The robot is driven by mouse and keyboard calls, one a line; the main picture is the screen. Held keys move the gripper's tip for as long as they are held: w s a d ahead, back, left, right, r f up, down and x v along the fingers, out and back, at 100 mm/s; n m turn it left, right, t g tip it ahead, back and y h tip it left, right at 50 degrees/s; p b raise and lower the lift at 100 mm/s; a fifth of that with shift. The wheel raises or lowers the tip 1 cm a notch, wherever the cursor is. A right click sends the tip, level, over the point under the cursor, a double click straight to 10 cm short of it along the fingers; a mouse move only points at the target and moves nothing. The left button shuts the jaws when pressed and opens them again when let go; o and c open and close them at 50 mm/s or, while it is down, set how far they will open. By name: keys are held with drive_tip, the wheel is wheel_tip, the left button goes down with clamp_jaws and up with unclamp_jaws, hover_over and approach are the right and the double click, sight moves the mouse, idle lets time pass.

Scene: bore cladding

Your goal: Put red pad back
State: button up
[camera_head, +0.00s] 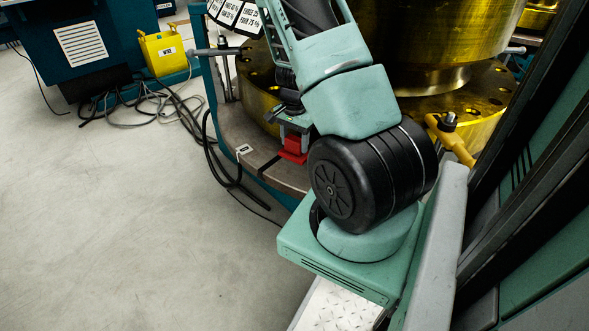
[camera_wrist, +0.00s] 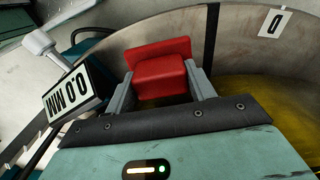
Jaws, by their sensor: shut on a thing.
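The red pad (camera_wrist: 160,70) is between the two grey fingers of my gripper (camera_wrist: 160,92) in the wrist view. My gripper is shut on it, with a finger at each side. In the head view the red pad (camera_head: 293,150) shows below my gripper (camera_head: 294,132), over the rim of the round grey table edge. I cannot tell whether the pad touches the surface under it. The pad's far underside is hidden.
A large brass-coloured round part (camera_head: 440,110) stands behind my arm. A small white label (camera_head: 244,149) is on the grey rim (camera_head: 235,125). A sign reading 0.0 MM (camera_wrist: 72,90) is left of the gripper in the wrist view.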

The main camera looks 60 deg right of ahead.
wheel_tip(320, 180, down, 8)
drive_tip(key=b, duration=0.2)
drive_tip(key=shift+f+b, duration=0.25)
drive_tip(key=shift+b, duration=0.05)
drive_tip(key=shift+f, duration=0.15)
drive_tip(key=o, duration=1.1)
wheel_tip(320, 180, up, 17)
drive_tip(key=p, duration=0.7)
hover_over(295, 139)
drive_tip(key=shift+s, duration=0.1)
